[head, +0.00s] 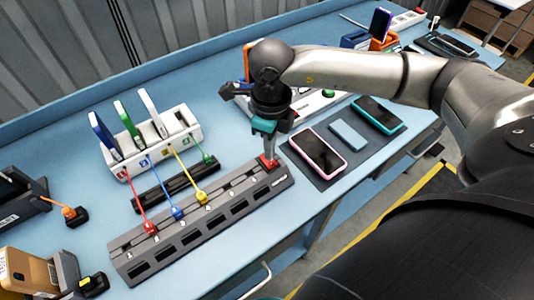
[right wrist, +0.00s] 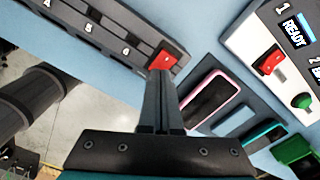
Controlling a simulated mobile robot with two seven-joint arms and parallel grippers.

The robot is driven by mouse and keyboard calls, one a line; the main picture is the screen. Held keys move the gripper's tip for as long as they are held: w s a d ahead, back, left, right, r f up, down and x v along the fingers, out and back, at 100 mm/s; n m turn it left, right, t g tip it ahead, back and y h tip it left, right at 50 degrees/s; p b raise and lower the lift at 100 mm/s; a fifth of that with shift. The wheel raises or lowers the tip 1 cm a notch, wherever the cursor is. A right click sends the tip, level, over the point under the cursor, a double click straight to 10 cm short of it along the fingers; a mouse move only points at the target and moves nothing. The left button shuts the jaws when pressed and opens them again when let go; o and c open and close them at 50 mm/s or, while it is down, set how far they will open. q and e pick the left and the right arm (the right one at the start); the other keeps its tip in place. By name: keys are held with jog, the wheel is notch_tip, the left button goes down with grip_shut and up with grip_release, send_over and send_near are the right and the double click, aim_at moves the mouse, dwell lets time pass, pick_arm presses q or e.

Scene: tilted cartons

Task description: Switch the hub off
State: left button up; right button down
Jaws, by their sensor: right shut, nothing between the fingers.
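The grey hub (head: 205,222) lies across the blue bench, with numbered ports and several coloured plugs in it. Its red switch (head: 268,162) is at its right end. In the right wrist view the red switch (right wrist: 163,60) shows just beyond my fingertips, with a small white mark on it. My right gripper (head: 271,150) is shut and empty, pointing down at the switch. Its closed fingers (right wrist: 160,76) overlap the switch's near edge; I cannot tell whether they touch it. The rocker's tilt is too small to read. My left gripper is not in view.
A white rack (head: 150,143) with upright phones stands behind the hub. A pink-edged phone (head: 317,152) and a teal one (head: 377,113) lie on a dark mat to the right. A white device (right wrist: 272,40) reading READY has another red switch (right wrist: 269,61).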

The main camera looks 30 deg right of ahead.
notch_tip(320, 180, up, 5)
jog(key=p, duration=0.2)
jog(key=shift+p, duration=0.4)
dwell(0.3)
